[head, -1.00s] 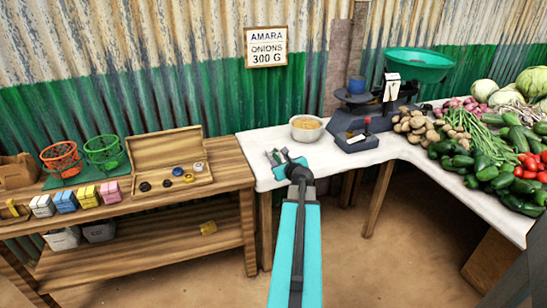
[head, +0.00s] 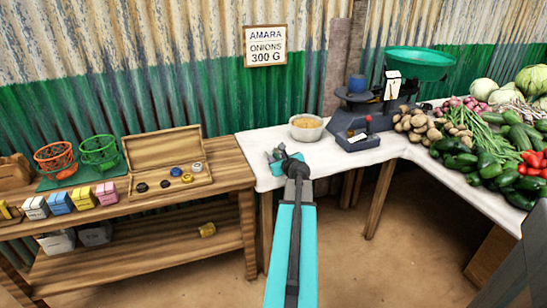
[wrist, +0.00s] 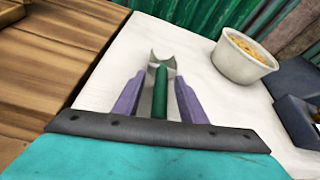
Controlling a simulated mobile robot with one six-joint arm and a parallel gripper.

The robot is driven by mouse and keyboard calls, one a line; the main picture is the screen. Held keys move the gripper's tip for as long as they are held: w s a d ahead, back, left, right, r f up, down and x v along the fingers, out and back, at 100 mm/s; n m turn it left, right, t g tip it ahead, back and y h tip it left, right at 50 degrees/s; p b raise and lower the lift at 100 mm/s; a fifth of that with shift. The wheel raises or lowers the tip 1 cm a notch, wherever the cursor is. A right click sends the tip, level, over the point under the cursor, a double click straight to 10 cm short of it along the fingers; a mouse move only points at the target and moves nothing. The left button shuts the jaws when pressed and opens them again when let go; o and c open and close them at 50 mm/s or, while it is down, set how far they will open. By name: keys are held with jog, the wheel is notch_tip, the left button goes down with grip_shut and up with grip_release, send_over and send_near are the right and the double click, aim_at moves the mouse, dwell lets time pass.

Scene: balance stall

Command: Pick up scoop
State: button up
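The scoop has a dark green handle (wrist: 160,95) and a pale, curved metal end (wrist: 161,58). In the wrist view it points away from me over the white counter top. My gripper (wrist: 160,82) has two purple fingers, one on each side of the handle. They are open, with a narrow gap showing between each finger and the handle. In the head view my gripper (head: 280,155) is over the left end of the white counter (head: 325,160). The scoop is too small there to make out clearly.
A pale bowl of grainy yellow stuff (head: 306,129) stands just beyond my gripper; a dark scale (head: 365,115) with a green pan is farther right. Vegetables cover the right counter. A wooden bench (head: 225,170) with an open weights box adjoins on the left.

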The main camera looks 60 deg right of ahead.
aim_at(278, 158)
jog(key=shift+d, duration=0.1)
grip_shut()
jog(key=shift+r, duration=0.1)
dwell(0.3)
jog(key=shift+r+p, duration=0.4)
jog(key=shift+r, duration=1.15)
jog(key=shift+s+r, duration=0.2)
jog(key=shift+s, duration=0.05)
jog(key=s+a+r+p, duration=0.1)
jog(key=s+a+p, duration=0.4)
jog(key=s+p, duration=0.3)
jog(key=s, duration=0.4)
jog(key=shift+a+r, duration=0.15)
jog(key=shift+r, duration=0.1)
